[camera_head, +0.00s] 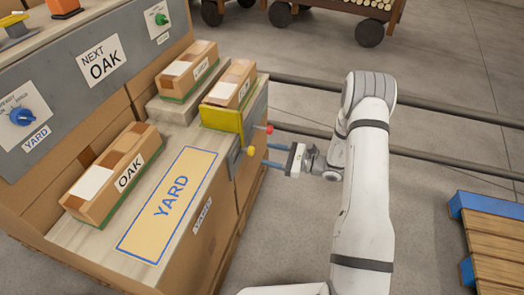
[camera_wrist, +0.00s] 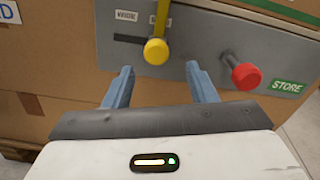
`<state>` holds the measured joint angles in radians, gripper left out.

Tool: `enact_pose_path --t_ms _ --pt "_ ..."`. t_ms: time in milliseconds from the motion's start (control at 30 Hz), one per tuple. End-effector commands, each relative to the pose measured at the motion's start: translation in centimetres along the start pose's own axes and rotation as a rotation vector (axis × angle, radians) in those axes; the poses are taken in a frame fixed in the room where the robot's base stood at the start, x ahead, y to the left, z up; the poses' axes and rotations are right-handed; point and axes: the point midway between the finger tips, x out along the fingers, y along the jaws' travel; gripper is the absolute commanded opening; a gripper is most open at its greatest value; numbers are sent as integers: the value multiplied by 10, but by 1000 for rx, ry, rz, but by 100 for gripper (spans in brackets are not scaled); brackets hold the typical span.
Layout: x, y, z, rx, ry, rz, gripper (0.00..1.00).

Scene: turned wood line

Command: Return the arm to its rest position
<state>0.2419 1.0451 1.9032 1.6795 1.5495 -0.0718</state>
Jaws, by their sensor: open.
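My gripper (camera_head: 277,156) is open and empty, with its two blue fingers pointing left at the side panel of the bench. In the wrist view my gripper (camera_wrist: 160,85) has its fingers apart, just short of the grey panel (camera_wrist: 200,35). A yellow knob (camera_wrist: 156,51) sits above and between the fingertips, and a red knob (camera_wrist: 246,76) is to the right of the right finger. I cannot see any contact with either knob. My white arm (camera_head: 365,180) is bent and reaches toward the bench from the right.
An OAK box (camera_head: 118,172), two more boxes (camera_head: 188,70) (camera_head: 232,84) and a yellow bracket (camera_head: 221,118) are on the bench. A YARD plate (camera_head: 170,205) lies on its top. Rails (camera_head: 430,158) cross the floor behind my arm. A wooden pallet (camera_head: 495,240) lies at right.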

Motion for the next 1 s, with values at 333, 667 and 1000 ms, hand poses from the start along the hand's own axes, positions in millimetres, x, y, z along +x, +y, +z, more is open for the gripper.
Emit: enact_pose_path --t_ms 333,667,1000 --pt "-5 0 0 0 0 1 52" --pt "-2 0 18 -17 6 31 52" --pt "2 32 189 -251 123 427 52"
